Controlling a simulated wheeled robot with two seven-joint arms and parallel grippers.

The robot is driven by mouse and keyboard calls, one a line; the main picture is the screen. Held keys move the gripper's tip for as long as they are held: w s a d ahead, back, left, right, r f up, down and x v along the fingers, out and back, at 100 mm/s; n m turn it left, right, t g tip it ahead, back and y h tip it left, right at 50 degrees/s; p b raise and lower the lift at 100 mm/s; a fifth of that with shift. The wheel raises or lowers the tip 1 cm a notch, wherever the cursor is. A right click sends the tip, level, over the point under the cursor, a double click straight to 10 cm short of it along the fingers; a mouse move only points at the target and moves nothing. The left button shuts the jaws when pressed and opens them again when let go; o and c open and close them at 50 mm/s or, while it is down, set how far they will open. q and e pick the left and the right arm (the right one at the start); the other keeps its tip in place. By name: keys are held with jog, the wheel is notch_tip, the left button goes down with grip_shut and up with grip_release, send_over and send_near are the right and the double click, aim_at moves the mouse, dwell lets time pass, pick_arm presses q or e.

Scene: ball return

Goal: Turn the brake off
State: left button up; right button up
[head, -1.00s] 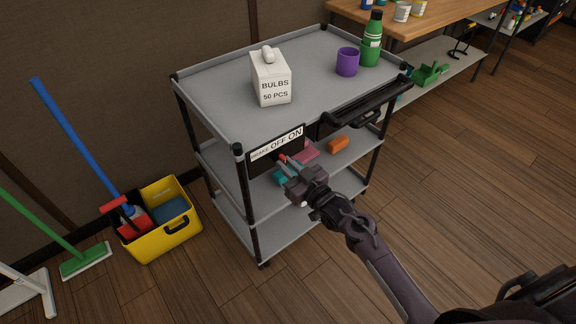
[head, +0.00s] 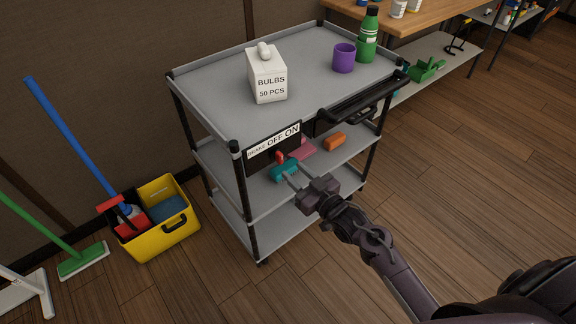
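The brake panel (head: 259,166) is a black plate on the near side of the grey cart, with a white label reading BRAKE OFF ON. A small red lever (head: 280,157) shows on it below the label, nearer the word OFF than ON. My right gripper (head: 291,174) is just below and right of the lever, pointing at the panel. Its two fingers look apart with nothing between them, and there is a small visible gap to the lever. My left gripper is not in view.
The cart top (head: 220,90) carries a BULBS box (head: 268,80), a purple cup (head: 344,58) and a green bottle (head: 368,38). A black handle (head: 360,102) sticks out right of the panel. A yellow bucket (head: 165,240) stands left. Floor at right is clear.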

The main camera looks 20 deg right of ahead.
jog(key=v, duration=0.2)
jog(key=shift+s+d, duration=0.1)
jog(key=shift+s, duration=0.2)
jog(key=s+d+f+m+g+h, duration=0.1)
jog(key=s+f+g, duration=0.3)
jog(key=f, duration=0.6)
jog(key=s+f+g+h+p, duration=0.15)
jog(key=s+f, duration=0.35)
jog(key=f, duration=0.5)
jog(key=s+d+f+m+g+h, duration=0.1)
jog(key=s+f+g+h, duration=0.1)
jog(key=s+f, duration=0.5)
jog(key=s+f+g, duration=0.2)
jog(key=s+f, duration=0.3)
jog(key=s, duration=0.3)
jog(key=s+f+g+h, duration=0.1)
jog(key=s+f+g, duration=0.2)
jog(key=s+f, duration=0.3)
jog(key=s+f+g, duration=0.3)
jog(key=s+f, duration=0.2)
jog(key=s, duration=0.7)
jog(key=shift+d+f+h+p, duration=0.2)
jog(key=shift+f+h+p, duration=0.15)
jog(key=shift+f+p, duration=0.1)
